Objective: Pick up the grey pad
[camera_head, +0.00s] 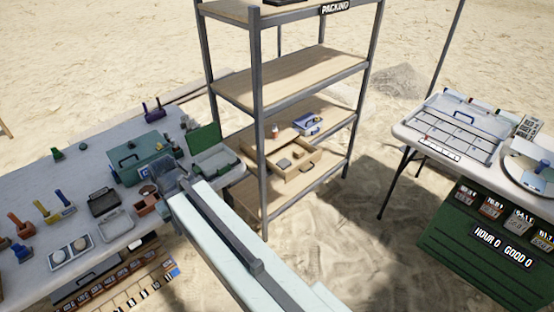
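My gripper (168,186) is at the far end of my pale arm, over the right part of the long table (30,172). It is small and seen from behind, so its fingers and any held thing are unclear. A flat dark-grey rimmed piece (104,201) lies on the table left of my gripper; I cannot tell whether it is the grey pad. Small greyish pieces (285,163) lie in an open wooden box (307,170) on the shelf unit's lower board, apart from my gripper. A reddish-brown small container (145,204) stands just below-left of my gripper.
A green case (138,158) and an open green-lidded box (214,160) stand close by my gripper. Colored tools (48,212) stand at left. The shelf unit (257,110) rises right of my gripper. A second table (408,134) stands far right, with open sand between.

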